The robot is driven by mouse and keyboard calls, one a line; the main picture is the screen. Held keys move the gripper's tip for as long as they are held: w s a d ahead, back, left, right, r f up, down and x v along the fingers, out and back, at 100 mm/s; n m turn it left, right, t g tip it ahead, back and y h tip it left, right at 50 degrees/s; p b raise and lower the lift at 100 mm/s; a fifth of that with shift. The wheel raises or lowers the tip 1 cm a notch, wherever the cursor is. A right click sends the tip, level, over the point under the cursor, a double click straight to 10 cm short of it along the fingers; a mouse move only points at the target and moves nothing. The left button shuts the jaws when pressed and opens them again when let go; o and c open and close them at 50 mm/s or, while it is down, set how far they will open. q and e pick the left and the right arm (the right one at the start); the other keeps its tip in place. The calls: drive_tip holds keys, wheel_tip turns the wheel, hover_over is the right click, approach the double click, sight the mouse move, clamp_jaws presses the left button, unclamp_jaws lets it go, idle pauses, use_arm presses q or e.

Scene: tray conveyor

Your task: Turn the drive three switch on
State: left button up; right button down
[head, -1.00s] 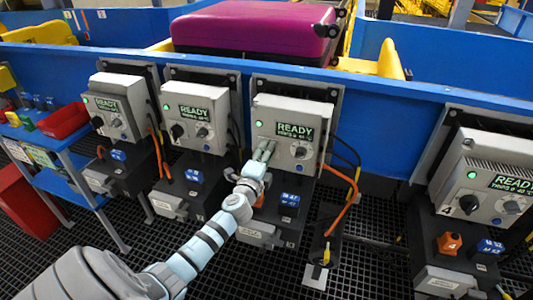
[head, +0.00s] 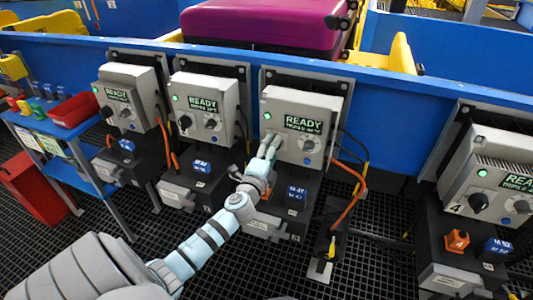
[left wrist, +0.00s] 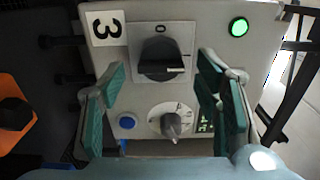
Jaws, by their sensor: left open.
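The drive three box (head: 297,120) is a grey cabinet with a lit green lamp (head: 267,115) and a green READY display (head: 303,123). In the left wrist view its black rotary switch (left wrist: 160,58) sits on a grey plate beside a "3" label (left wrist: 104,28). A "0" shows above the knob, and its white mark is at the right side. My left gripper (head: 270,146) is at the front of this box and hides the switch in the head view. In the left wrist view its fingers (left wrist: 165,95) are open, one on each side of the knob. My right gripper is out of view.
A smaller grey selector (left wrist: 170,124) and a blue button (left wrist: 127,122) lie close to the switch. Similar drive boxes stand at left (head: 208,108) and right (head: 490,175). An orange cable (head: 352,180) hangs beside drive three. A purple suitcase (head: 260,22) lies behind.

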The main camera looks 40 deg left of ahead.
use_arm(q)
drive_tip(key=v, duration=0.9)
drive_tip(key=shift+s, duration=0.35)
drive_tip(key=shift+d, duration=0.1)
